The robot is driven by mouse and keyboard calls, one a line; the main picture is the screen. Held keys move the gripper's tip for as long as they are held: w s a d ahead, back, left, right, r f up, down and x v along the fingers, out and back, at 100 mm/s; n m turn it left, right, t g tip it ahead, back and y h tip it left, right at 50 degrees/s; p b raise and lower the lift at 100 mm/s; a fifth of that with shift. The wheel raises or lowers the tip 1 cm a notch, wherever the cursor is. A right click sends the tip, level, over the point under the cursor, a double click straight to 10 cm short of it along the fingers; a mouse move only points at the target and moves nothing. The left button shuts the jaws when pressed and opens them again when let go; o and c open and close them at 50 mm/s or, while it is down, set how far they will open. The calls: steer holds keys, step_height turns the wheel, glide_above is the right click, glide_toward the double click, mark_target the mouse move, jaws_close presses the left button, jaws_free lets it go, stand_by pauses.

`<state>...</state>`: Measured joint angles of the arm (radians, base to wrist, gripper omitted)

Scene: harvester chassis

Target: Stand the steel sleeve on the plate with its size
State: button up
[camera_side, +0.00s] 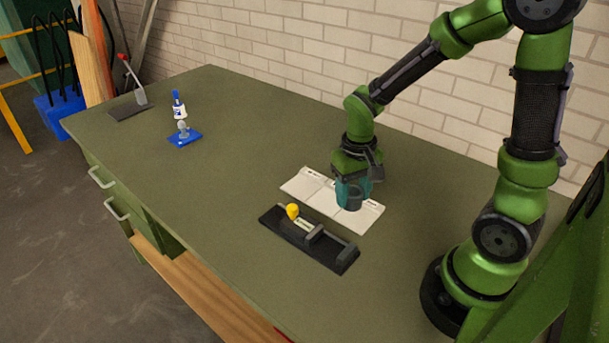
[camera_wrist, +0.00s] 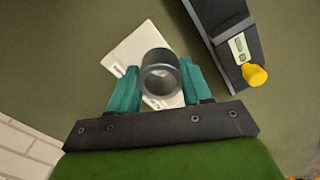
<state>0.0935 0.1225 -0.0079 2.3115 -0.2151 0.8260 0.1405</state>
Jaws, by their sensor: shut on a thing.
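The steel sleeve (camera_wrist: 160,74) is a grey hollow cylinder held between the teal jaws of my gripper (camera_wrist: 155,90) in the wrist view. In the side view my gripper (camera_side: 352,192) is over the right part of a row of pale plates (camera_side: 310,187), and the sleeve (camera_side: 353,200) shows dark between the jaws. A plate (camera_wrist: 135,50) shows beneath the sleeve in the wrist view, and its printed marks are too small to read. I cannot tell whether the sleeve touches a plate.
A dark fixture (camera_side: 310,243) with a yellow knob (camera_side: 292,211) and a small label lies in front of the plates. A blue-based stand (camera_side: 184,136) and a grey lever device (camera_side: 130,103) are at the far left. A brick wall stands behind.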

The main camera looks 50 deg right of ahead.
glide_above(303, 186)
steer(key=shift+a+f, duration=0.2)
steer(key=shift+f, duration=0.75)
steer(key=shift+w+f, duration=0.15)
steer(key=shift+f, duration=1.6)
steer(key=shift+f, duration=0.15)
steer(key=o, duration=1.3)
steer(key=shift+o, duration=0.3)
steer(key=shift+d, duration=0.1)
steer(key=shift+d, duration=0.1)
